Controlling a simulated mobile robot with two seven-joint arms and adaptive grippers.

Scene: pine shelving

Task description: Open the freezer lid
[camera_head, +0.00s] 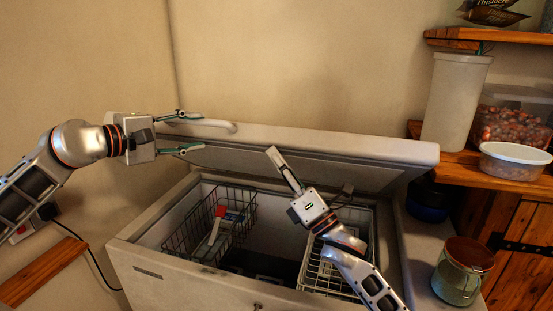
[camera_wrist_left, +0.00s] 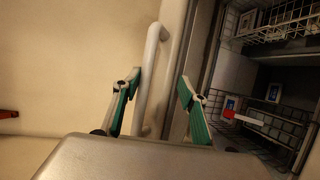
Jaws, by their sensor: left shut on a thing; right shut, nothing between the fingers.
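The chest freezer (camera_head: 185,283) stands with its grey-white lid (camera_head: 330,139) tilted up at the back, and its inside shows. A pale curved handle (camera_head: 215,125) is on the lid's left part. My left gripper (camera_head: 189,132) is at the lid's left end, shut on the lid, with one finger on each side of its edge. The left wrist view shows the handle (camera_wrist_left: 153,85) and lid edge between the two green-padded fingers. My right gripper (camera_head: 283,168) is shut and empty, in front of the lid's underside above the open freezer.
Wire baskets (camera_head: 210,225) with packages are inside the freezer. At right, a wooden shelf (camera_head: 480,170) holds a tall container (camera_head: 455,100) and plastic tubs. A glass jar (camera_head: 462,270) stands by the freezer's right side. The wall is close behind the lid.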

